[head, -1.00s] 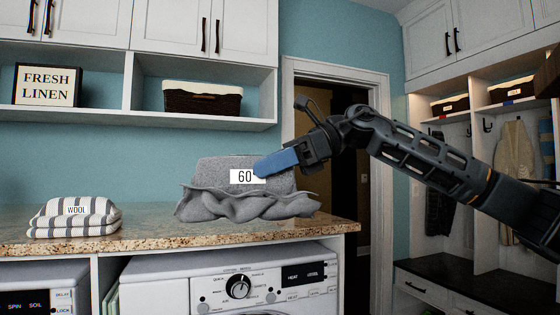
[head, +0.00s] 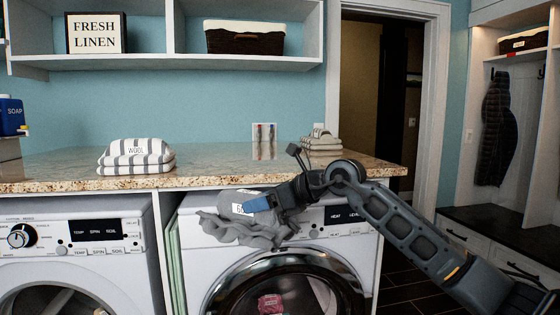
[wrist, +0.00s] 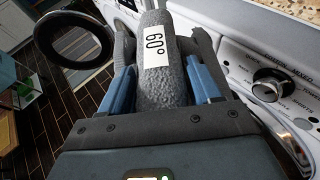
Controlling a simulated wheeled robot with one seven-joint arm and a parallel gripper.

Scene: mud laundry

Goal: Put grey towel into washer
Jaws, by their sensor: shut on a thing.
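The grey towel (head: 240,232) hangs crumpled from my gripper (head: 258,204), in front of the right washer's (head: 300,253) control panel and above its round door. A white tag on the towel reads 60°. In the wrist view the towel (wrist: 165,95) is pinched between the blue fingers of my gripper (wrist: 167,85). The right washer's opening has a dark ring, and a small red item (head: 270,304) shows inside it. In the wrist view a dark round door ring (wrist: 75,45) shows at upper left. The towel hides part of the right washer's panel.
A second washer (head: 80,250) stands at left. The granite counter (head: 215,165) above holds a striped wool stack (head: 137,155) and another striped stack (head: 321,141) at its right end. A dark bench (head: 490,228) stands at right, with open wooden floor before it.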

